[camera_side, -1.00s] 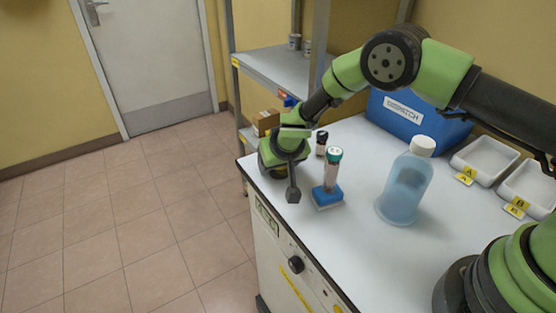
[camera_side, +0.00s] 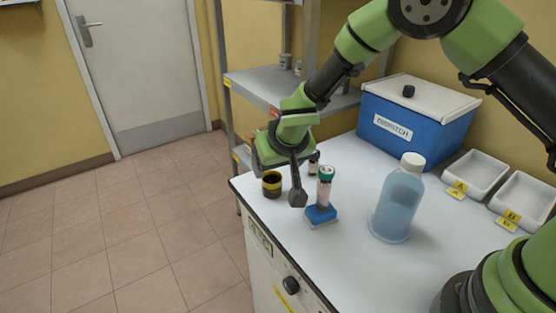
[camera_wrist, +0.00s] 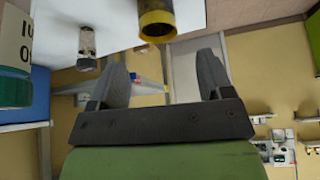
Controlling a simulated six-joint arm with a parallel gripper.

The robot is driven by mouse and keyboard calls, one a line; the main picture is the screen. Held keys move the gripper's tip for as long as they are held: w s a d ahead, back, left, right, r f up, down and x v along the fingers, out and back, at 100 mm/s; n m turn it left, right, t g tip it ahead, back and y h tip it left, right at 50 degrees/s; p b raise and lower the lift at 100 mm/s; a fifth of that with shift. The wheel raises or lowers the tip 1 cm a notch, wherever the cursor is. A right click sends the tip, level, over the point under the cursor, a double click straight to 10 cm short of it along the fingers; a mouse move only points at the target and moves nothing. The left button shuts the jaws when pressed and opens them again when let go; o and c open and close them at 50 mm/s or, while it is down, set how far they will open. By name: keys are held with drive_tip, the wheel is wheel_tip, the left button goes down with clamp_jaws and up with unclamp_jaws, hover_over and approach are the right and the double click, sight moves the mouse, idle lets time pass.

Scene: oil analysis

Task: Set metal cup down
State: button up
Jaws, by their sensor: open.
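The metal cup (camera_side: 271,185), dark inside with a yellow band, stands upright on the white bench top near its left corner. In the wrist view the cup (camera_wrist: 156,22) shows at the top, beyond the fingertips and apart from them. My gripper (camera_side: 293,186) is just right of the cup in the side view, with one finger clearly visible. In the wrist view my gripper (camera_wrist: 165,68) is open, with nothing between its two fingers.
A green-capped vial (camera_side: 325,180) in a blue stand (camera_side: 320,216) is close right of my gripper. A small dark-capped vial (camera_wrist: 87,45) is near the cup. A blue bottle (camera_side: 397,208), blue box (camera_side: 412,128) and white trays (camera_side: 474,174) stand farther right.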

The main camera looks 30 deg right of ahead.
drive_tip(key=s+d+r+m, duration=0.1)
drive_tip(key=s+d+r, duration=0.3)
drive_tip(key=r, duration=0.4)
drive_tip(key=s+d+r+m, duration=0.1)
drive_tip(key=s+d+r, duration=0.3)
drive_tip(key=r, duration=0.5)
drive_tip(key=s+r+y, duration=0.1)
drive_tip(key=s+r, duration=0.1)
drive_tip(key=s, duration=0.7)
drive_tip(key=s+r+t+y, duration=0.1)
drive_tip(key=s+r+y, duration=0.1)
drive_tip(key=s, duration=0.7)
drive_tip(key=shift+s+a+r, duration=0.25)
drive_tip(key=shift+s+r, duration=0.1)
drive_tip(key=shift+r, duration=0.4)
drive_tip(key=shift+o, duration=0.4)
drive_tip(key=shift+s+a, duration=0.2)
drive_tip(key=shift+s, duration=0.2)
